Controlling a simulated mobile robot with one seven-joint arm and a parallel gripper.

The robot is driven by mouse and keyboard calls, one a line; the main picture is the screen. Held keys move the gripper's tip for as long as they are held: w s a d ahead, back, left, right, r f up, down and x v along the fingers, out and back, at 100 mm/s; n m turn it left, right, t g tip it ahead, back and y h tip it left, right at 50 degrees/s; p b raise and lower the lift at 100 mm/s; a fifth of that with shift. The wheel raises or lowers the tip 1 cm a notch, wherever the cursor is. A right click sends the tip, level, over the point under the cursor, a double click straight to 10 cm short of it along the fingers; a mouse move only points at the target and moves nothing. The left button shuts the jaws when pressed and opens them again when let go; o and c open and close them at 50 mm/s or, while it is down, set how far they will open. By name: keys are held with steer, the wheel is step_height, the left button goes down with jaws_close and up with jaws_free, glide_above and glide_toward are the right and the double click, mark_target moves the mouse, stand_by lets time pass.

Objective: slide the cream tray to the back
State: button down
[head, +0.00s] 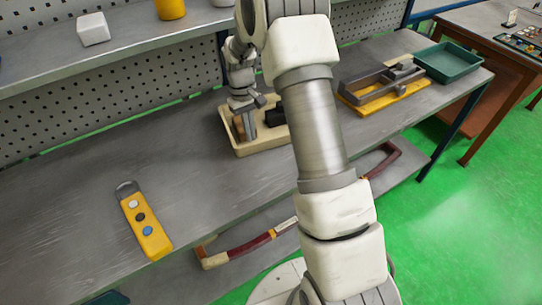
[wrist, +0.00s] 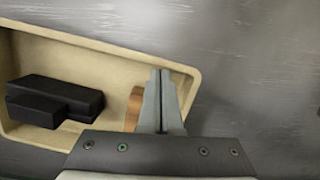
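The cream tray (head: 265,150) lies on the grey bench, partly hidden behind my arm in the head view. In the wrist view the tray (wrist: 90,44) fills the left side, with its rounded corner near my fingertips. It holds black blocks (wrist: 52,100) and a copper-coloured piece (wrist: 134,108), which is partly hidden by my finger. My gripper (wrist: 160,72) points down at the tray; its grey fingers are together with nothing seen between them. In the head view my gripper (head: 248,128) is over or inside the tray's left part. I cannot tell whether the fingers touch the tray.
A yellow tray (head: 385,101) with a grey fixture and a green bin (head: 448,62) stand to the right. A yellow button box (head: 147,226) lies at the front left. A perforated panel (head: 120,95) rises behind the bench. Bare bench lies left of the tray.

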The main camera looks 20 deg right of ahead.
steer(key=shift+w+a+f, duration=0.15)
steer(key=shift+w+f, duration=0.1)
steer(key=shift+w, duration=0.6)
steer(key=shift+s+r, duration=0.1)
steer(key=shift+r, duration=0.1)
